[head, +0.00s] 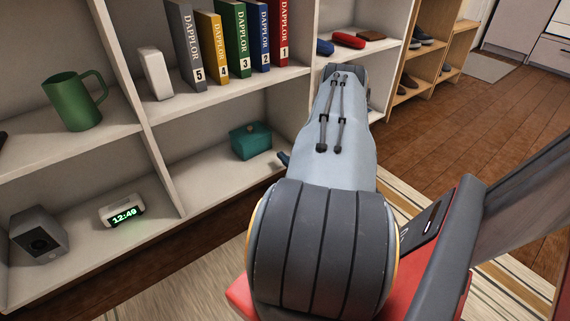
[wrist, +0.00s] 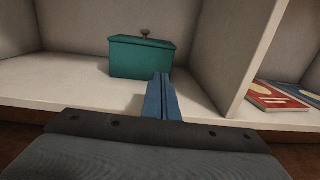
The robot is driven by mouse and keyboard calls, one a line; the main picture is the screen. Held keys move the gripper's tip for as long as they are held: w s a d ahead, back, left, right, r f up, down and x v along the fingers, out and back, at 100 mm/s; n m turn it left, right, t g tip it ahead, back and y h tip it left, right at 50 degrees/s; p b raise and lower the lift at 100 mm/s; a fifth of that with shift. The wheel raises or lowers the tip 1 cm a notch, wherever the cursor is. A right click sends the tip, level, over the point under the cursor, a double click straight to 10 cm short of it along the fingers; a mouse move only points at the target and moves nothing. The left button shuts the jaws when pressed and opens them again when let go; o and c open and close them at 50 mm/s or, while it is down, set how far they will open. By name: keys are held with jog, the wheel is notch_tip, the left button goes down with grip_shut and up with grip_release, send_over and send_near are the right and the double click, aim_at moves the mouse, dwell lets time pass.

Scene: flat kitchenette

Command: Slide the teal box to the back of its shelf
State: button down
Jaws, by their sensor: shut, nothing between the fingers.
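The teal box (head: 250,140) is a small lidded box with a knob on top. It sits upright on the lower shelf (head: 205,180) of the middle bay, and it also shows in the wrist view (wrist: 140,58), with shelf surface in front of it and the back wall behind. My gripper (wrist: 158,80) is shut and empty, its blue fingers together over the shelf. The fingertips overlap the lower right front of the box in the wrist view; I cannot tell whether they touch it. In the head view my arm hides most of the gripper; a blue bit shows right of the box.
A divider (wrist: 250,60) stands right of the box, with flat books (wrist: 275,97) beyond it. Left of the bay are a clock (head: 122,209) and a grey speaker (head: 39,234). Numbered binders (head: 235,40) and a white object (head: 155,73) stand on the shelf above.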

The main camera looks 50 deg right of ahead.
aim_at(267, 142)
jog(key=b+x, duration=0.3)
jog(key=x, duration=0.4)
jog(key=shift+w+f+b, duration=0.2)
jog(key=shift+w+b, duration=0.1)
jog(key=shift+w, duration=0.05)
jog(key=shift+b+x, duration=0.4)
jog(key=shift+x, duration=0.35)
jog(key=shift+r, duration=0.1)
jog(key=shift+d, duration=0.15)
